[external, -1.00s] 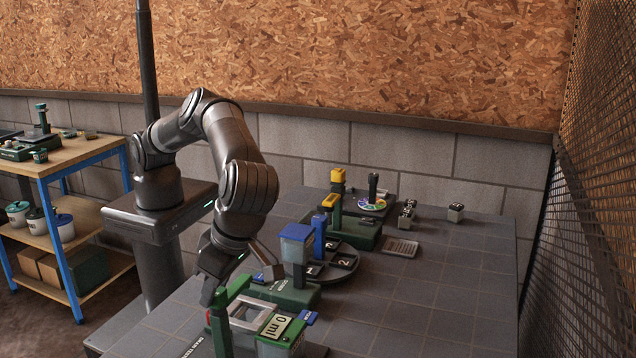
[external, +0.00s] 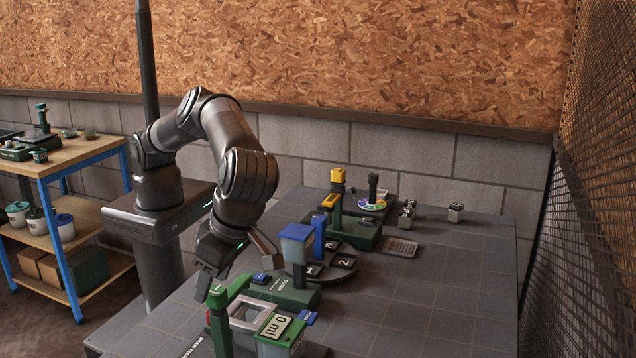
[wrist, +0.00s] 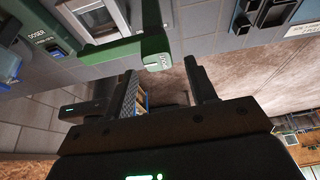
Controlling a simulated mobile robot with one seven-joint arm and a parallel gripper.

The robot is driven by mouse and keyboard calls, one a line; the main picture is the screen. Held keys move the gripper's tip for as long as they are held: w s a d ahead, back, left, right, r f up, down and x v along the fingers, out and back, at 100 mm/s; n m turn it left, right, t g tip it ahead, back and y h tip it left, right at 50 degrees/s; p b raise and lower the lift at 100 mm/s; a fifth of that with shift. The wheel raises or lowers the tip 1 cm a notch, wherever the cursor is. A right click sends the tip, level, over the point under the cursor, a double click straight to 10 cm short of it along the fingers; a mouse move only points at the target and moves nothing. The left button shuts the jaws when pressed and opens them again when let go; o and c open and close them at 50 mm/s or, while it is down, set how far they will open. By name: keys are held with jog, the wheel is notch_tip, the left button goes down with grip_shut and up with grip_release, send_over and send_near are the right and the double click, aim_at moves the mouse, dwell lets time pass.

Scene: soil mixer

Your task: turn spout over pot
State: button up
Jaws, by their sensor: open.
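A green L-shaped arm, which looks like the spout (external: 238,288), tops a green post in the front of the external view. In the wrist view the spout (wrist: 120,52) ends in a block just beyond my fingers. My gripper (external: 207,283) hangs beside and slightly above it on the left, open and empty. My gripper's fingers (wrist: 172,72) are apart in the wrist view, with no object clearly between them. I cannot make out which thing is the pot.
The table's right side (external: 440,290) is mostly clear.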

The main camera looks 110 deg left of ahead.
jog(key=r, duration=0.2)
jog(key=shift+s+d+r, duration=0.1)
jog(key=shift+s+r, duration=0.2)
jog(key=shift+r, duration=0.1)
jog(key=s+d+r, duration=0.3)
jog(key=s+r, duration=0.3)
jog(key=s, duration=0.4)
jog(key=shift+s+d+r, duration=0.2)
jog(key=shift+d+r, duration=0.05)
jog(key=shift+d, duration=0.15)
jog(key=s+a+r+n+t, duration=0.15)
jog(key=a+r+n, duration=0.35)
jog(key=a, duration=0.5)
jog(key=s+a+r+n+t, duration=0.1)
jog(key=a+r+n+t, duration=0.15)
jog(key=a+n, duration=0.55)
jog(key=s+a+r+n+t, duration=0.1)
jog(key=a+r+n+t, duration=0.3)
jog(key=a, duration=0.7)
jog(key=s+a+f+n+t, duration=0.1)
jog(key=s+a+f+n, duration=0.2)
jog(key=s+a+n, duration=0.4)
jog(key=s+a+f+n+t, duration=0.1)
jog(key=s+a+f+n, duration=0.2)
jog(key=s+a+n, duration=0.5)
jog(key=a+n, duration=0.3)
jog(key=a, duration=0.4)
jog(key=shift+s+a+f+n, duration=0.25)
jog(key=shift+s+f+n, duration=0.05)
jog(key=shift+f, duration=0.1)
